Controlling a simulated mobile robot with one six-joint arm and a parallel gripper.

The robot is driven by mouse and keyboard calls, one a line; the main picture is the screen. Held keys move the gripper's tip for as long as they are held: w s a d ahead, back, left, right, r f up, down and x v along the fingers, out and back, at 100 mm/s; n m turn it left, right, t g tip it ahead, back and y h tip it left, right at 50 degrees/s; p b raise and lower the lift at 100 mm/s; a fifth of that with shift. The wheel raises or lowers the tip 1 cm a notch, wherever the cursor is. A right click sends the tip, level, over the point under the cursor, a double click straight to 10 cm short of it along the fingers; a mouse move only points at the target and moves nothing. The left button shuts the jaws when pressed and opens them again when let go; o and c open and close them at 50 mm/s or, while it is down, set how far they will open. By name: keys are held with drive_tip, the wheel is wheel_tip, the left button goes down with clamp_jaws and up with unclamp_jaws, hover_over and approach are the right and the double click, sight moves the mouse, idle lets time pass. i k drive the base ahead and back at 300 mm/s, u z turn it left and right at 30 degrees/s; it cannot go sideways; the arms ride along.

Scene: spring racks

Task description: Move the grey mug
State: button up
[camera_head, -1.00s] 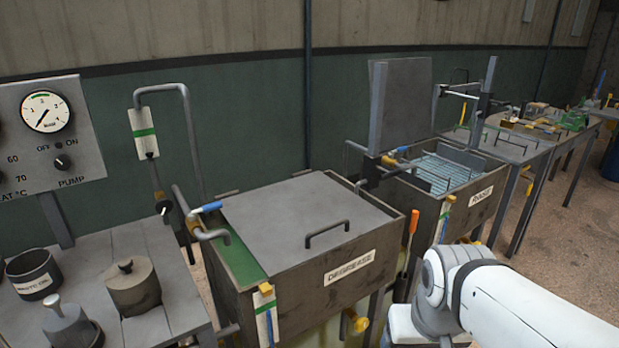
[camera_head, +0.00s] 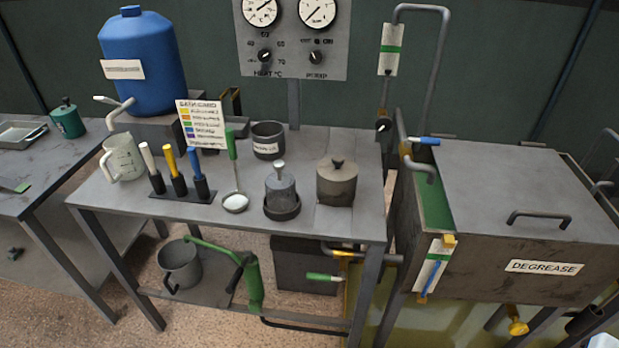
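A grey mug-shaped vessel (camera_head: 180,266) with a side handle stands upright and open on the low shelf under the middle table. Its handle faces the front left. A pale jug (camera_head: 124,157) with a handle stands on the tabletop at the left; its contents cannot be made out. A dark grey open pot (camera_head: 268,144) with a white label stands at the back of the table; no handle shows on it. I cannot be sure which vessel is the task's mug. My gripper is not in view.
The middle table (camera_head: 335,222) also bears a lidded pot (camera_head: 337,184), a ladle (camera_head: 235,201), upright coloured-handled tools and a blue tank (camera_head: 143,62). A green hand pump (camera_head: 250,280) stands beside the low vessel. The DEGREASE tank (camera_head: 500,230) stands at the right.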

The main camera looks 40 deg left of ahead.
sight(180, 263)
drive_tip(key=u, duration=2.3)
drive_tip(key=k, duration=1.35)
drive_tip(key=z, duration=0.45)
drive_tip(key=i, duration=1.05)
drive_tip(key=u, duration=0.55)
drive_tip(key=i, duration=1.4)
drive_tip(key=u, duration=1.3)
drive_tip(key=i, duration=0.6)
drive_tip(key=u, duration=0.35)
